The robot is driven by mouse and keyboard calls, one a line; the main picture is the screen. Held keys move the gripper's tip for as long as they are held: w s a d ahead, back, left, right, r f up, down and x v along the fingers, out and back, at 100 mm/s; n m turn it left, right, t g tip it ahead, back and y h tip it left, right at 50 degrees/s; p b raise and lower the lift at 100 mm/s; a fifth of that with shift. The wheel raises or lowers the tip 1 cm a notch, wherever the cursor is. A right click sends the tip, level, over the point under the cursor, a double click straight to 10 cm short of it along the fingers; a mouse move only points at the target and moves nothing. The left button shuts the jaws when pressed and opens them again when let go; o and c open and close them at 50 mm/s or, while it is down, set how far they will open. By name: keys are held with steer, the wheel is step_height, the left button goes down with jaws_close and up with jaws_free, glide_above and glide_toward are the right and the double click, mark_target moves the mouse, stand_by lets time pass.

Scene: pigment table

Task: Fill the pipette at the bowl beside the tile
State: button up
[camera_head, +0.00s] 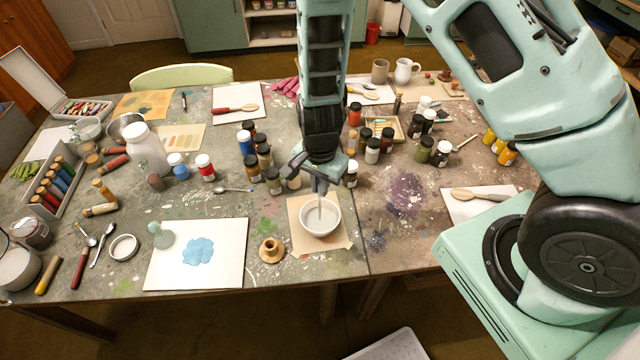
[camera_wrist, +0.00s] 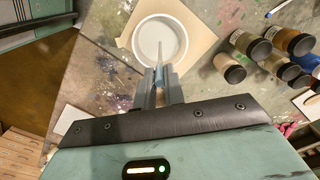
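A white bowl (camera_head: 320,232) stands on a tan sheet (camera_head: 300,240) near the table's front edge. It also shows in the wrist view (camera_wrist: 180,22). My gripper (camera_head: 320,184) is over the bowl, its fingers shut on a pipette (camera_head: 321,208). In the wrist view the pipette's bluish bulb (camera_wrist: 159,76) sits between the fingers, and its thin pale stem (camera_wrist: 158,50) points into the bowl. Whether the tip touches anything in the bowl cannot be told. A white flat panel with a blue patch (camera_head: 225,272), possibly the tile, lies left of the bowl.
A small brass-coloured holder (camera_head: 271,250) stands between the panel and the bowl. Several paint jars (camera_head: 273,181) stand close behind the bowl. A glass stopper-like piece (camera_head: 161,236) is on the panel's left corner.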

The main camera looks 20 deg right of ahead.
steer(key=shift+r+p, duration=3.45)
steer(key=shift+r, duration=0.6)
